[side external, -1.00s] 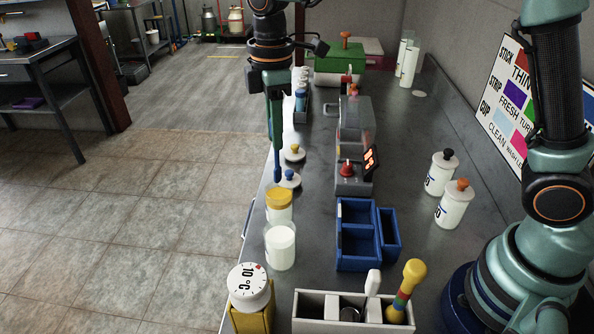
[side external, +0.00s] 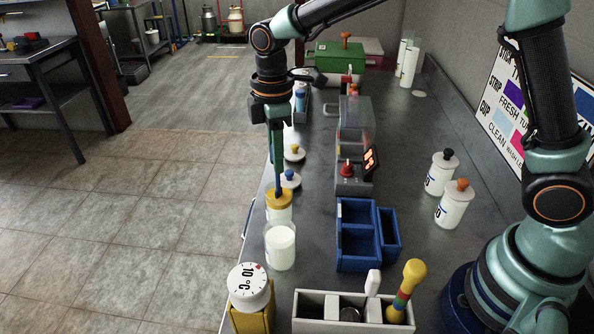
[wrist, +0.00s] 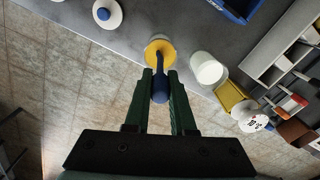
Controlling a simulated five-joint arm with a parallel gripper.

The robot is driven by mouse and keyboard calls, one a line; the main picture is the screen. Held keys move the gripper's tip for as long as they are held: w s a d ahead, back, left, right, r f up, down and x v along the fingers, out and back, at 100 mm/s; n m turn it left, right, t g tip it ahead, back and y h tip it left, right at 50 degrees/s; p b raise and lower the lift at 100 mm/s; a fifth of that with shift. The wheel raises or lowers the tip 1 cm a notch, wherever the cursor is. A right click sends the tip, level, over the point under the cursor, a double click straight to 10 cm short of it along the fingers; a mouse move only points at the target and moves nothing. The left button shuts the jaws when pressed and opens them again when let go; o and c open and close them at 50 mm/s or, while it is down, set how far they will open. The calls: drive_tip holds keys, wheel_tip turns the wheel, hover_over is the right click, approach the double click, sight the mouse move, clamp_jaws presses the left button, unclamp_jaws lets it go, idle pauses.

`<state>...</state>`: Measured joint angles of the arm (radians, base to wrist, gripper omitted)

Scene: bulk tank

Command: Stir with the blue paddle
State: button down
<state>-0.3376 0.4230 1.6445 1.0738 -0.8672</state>
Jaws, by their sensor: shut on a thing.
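My gripper (side external: 277,160) is shut on the blue paddle (side external: 278,184) and holds it upright. In the wrist view the paddle (wrist: 160,88) sits between the two green fingers (wrist: 160,76). Its lower end is at the yellow-topped jar (side external: 279,212), over or in its mouth; I cannot tell how deep. The jar's yellow top (wrist: 153,46) lies just beyond the fingertips in the wrist view. An open glass of white liquid (side external: 280,246) stands beside it, nearer the side camera.
Lids with a blue knob (side external: 289,178) and an orange-yellow knob (side external: 294,153) lie behind the jar. A blue divided bin (side external: 358,240) stands to the right. The bench's left edge is close.

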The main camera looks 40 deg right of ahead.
drive_tip(key=shift+f, duration=1.65)
drive_tip(key=shift+w+d, duration=0.1)
